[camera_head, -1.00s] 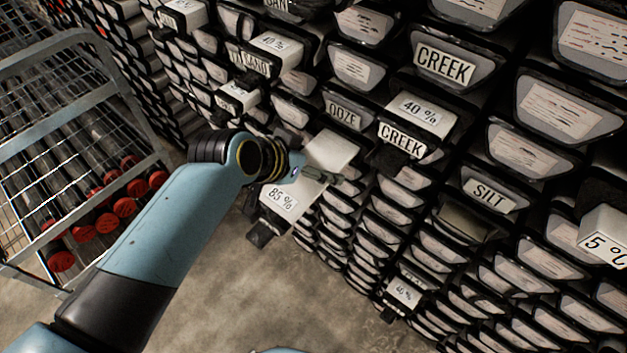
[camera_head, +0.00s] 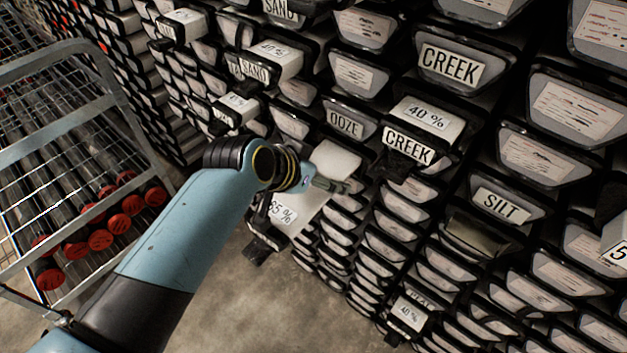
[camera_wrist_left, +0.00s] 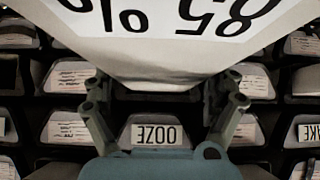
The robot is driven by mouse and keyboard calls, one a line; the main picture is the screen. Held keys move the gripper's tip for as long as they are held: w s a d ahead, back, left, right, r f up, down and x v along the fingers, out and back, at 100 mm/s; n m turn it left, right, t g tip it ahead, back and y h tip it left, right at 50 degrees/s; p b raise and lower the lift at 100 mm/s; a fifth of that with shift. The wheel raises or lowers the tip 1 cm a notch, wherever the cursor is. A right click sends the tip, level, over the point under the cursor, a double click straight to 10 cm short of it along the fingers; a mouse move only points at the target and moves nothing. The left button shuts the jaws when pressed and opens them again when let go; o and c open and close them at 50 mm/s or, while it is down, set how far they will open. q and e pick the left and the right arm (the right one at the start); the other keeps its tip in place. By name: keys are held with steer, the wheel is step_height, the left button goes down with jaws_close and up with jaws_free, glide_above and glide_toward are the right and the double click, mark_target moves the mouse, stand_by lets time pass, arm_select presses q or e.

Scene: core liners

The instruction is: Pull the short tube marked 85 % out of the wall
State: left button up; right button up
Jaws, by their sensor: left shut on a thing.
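The short white tube marked 85 % (camera_head: 335,163) sticks out of the wall of core liners, below and left of the OOZE liner (camera_head: 345,124). My left gripper (camera_head: 328,185) is shut on the tube, and my wrist hides part of its label and middle. In the left wrist view the tube (camera_wrist_left: 160,50) fills the top, its label upside down, with my left gripper's fingers (camera_wrist_left: 165,103) on either side of its lower edge. How far the tube reaches into its slot is hidden. My right gripper is not in view.
Short tubes marked 40 % (camera_head: 428,113) and another percentage (camera_head: 236,104) jut from the wall nearby. A wire cart (camera_head: 75,121) holding red-capped tubes stands at the left. Bare floor (camera_head: 250,310) lies below the arm.

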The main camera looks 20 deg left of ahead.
arm_select(q)
steer(key=c, duration=0.4)
steer(key=o, duration=1.2)
steer(key=shift+r, duration=0.1)
steer(key=shift+c, duration=0.2)
steer(key=shift+o, duration=0.6)
steer(key=shift+f, duration=0.2)
steer(key=v, duration=1.2)
steer(key=shift+r, duration=0.15)
steer(key=s+a+r+n+g+y, duration=0.1)
steer(key=s+a+g+y, duration=0.1)
steer(key=s+a, duration=0.45)
steer(key=s+a+r+n+g+y, duration=0.1)
steer(key=s+a+n+g+y, duration=0.2)
steer(key=s, duration=0.7)
steer(key=s+a+f+g+h+b, duration=0.1)
steer(key=a+f+b, duration=0.15)
steer(key=f, duration=1.35)
steer(key=s+a+f+b, duration=0.1)
steer(key=s+f+b, duration=0.15)
steer(key=f, duration=1.45)
steer(key=s+f+g+b, duration=0.1)
steer(key=s+f+b, duration=0.3)
steer(key=s+f, duration=1.3)
steer(key=shift+a+f+m+g, duration=0.3)
steer(key=shift+a+f, duration=0.2)
steer(key=shift+f, duration=0.3)
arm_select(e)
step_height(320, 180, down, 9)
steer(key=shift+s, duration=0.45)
